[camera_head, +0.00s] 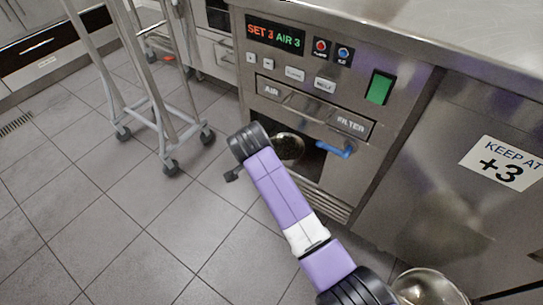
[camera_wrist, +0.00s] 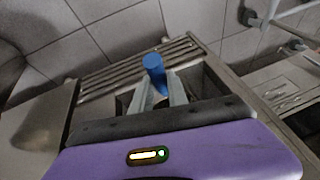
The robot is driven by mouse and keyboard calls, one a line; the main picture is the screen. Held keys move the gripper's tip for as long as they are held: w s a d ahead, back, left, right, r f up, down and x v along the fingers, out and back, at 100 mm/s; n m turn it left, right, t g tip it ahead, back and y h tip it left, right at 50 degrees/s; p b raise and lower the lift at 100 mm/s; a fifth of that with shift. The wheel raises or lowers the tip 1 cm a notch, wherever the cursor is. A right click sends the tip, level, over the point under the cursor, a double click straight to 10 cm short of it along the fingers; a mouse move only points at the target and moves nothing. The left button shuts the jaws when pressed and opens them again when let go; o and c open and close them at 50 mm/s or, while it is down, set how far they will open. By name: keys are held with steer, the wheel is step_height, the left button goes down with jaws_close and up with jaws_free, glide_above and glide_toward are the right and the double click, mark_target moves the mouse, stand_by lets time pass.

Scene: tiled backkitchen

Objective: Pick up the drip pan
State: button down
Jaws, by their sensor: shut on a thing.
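In the wrist view my gripper (camera_wrist: 158,88) has its two grey fingers closed on a blue handle (camera_wrist: 154,66), whose rounded end sticks out past the fingertips. A blue handle (camera_head: 336,149) also shows in the head view, at the right of the dark opening in the steel machine. In the head view my purple arm reaches to the front of this opening; my fingertips cannot be made out there. A round metal thing (camera_head: 290,147) with a dark inside sits in the opening, partly behind my arm. I cannot tell whether it joins the handle. No drip pan body shows clearly.
The steel machine (camera_head: 309,104) has a lit display, buttons and a green switch. A slatted grille (camera_wrist: 135,65) lies near the handle. A wheeled rack (camera_head: 165,100) stands to the left. A metal bowl (camera_head: 428,287) is at the lower right.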

steer(key=s+a+p, duration=0.3)
steer(key=s+a, duration=0.3)
steer(key=s, duration=0.2)
steer(key=shift+s, duration=0.15)
stand_by(0.5)
